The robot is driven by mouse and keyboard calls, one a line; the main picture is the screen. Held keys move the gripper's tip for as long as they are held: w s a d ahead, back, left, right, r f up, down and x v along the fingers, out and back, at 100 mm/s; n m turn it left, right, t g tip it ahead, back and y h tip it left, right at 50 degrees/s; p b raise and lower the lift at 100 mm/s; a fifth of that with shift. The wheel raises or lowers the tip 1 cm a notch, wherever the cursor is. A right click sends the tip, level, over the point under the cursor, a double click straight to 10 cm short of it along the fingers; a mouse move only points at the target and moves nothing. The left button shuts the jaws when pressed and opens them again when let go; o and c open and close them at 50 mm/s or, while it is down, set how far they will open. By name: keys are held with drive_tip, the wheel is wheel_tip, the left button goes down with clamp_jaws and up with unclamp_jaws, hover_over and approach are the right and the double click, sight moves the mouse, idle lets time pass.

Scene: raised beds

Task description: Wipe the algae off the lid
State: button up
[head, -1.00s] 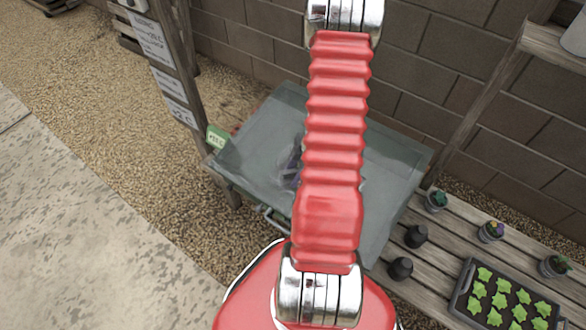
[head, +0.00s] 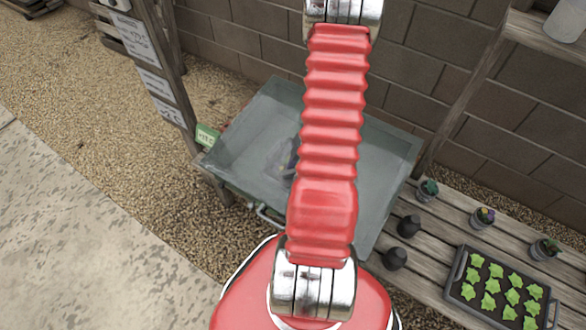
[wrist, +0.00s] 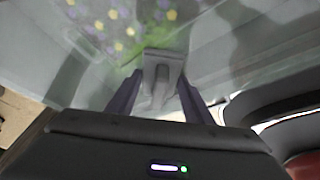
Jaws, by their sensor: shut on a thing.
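The lid (head: 388,165) is a clear, greenish pane over a bed, partly hidden by my red arm in the head view. The wrist view shows the lid (wrist: 55,70) close up, with purple and yellow flowers beneath it. A green algae smear (wrist: 178,38) is on the lid, just beyond the tool. My gripper (wrist: 158,88) is shut on a grey wiping tool (wrist: 163,65), its dark fingers on either side of the handle. The tool's head reaches the near edge of the smear. I cannot tell whether it touches the pane. The gripper is mostly hidden in the head view.
A wooden slatted bench (head: 455,235) at the right holds small pots and a black seedling tray (head: 497,290). A wooden post with white signs (head: 160,85) stands left of the lid. A block wall (head: 260,35) is behind. Gravel and paving at the left are clear.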

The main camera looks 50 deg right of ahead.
drive_tip(key=shift+s+f, duration=0.1)
drive_tip(key=shift+s+d, duration=0.15)
drive_tip(key=shift+s, duration=1.55)
drive_tip(key=shift+s+d, duration=0.15)
drive_tip(key=shift+s, duration=1.6)
drive_tip(key=shift+d, duration=0.1)
drive_tip(key=shift+w+d+r, duration=0.1)
drive_tip(key=shift+d+r, duration=0.1)
drive_tip(key=shift+d, duration=0.85)
